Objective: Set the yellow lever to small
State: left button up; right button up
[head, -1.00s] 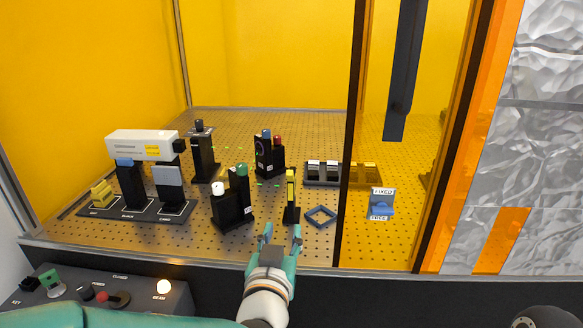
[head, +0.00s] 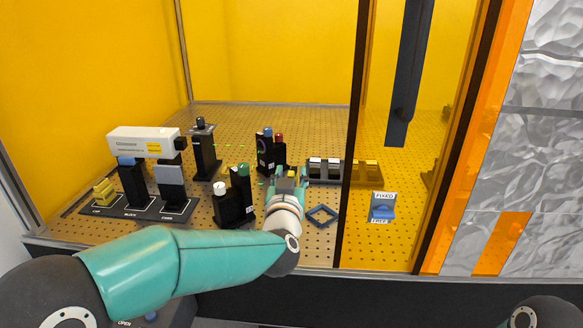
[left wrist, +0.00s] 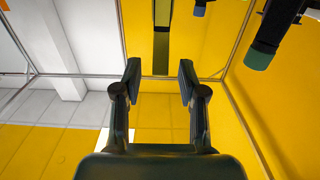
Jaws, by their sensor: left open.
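The yellow lever (head: 291,173) is on a slim dark post on the perforated bench. In the head view my left gripper now covers most of it, and only a bit of yellow shows. My left gripper (head: 289,178) is open, its fingers pointing away over the bench. In the left wrist view a dark upright with a yellowish strip (left wrist: 161,50), seemingly the lever post, lies between and beyond the open fingertips (left wrist: 159,72). I cannot tell whether either finger touches it. The lever's setting and any "small" marking are hidden. My right gripper is not in view.
A black mount with a green knob (head: 243,169) stands close left of my gripper. A blue square frame (head: 322,215) lies right. Behind are a mount with blue and red knobs (head: 267,150) and a tray of blocks (head: 338,181). A dark door post (head: 350,225) stands further right.

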pick_arm(q)
jog(key=shift+w, duration=0.95)
grip_shut()
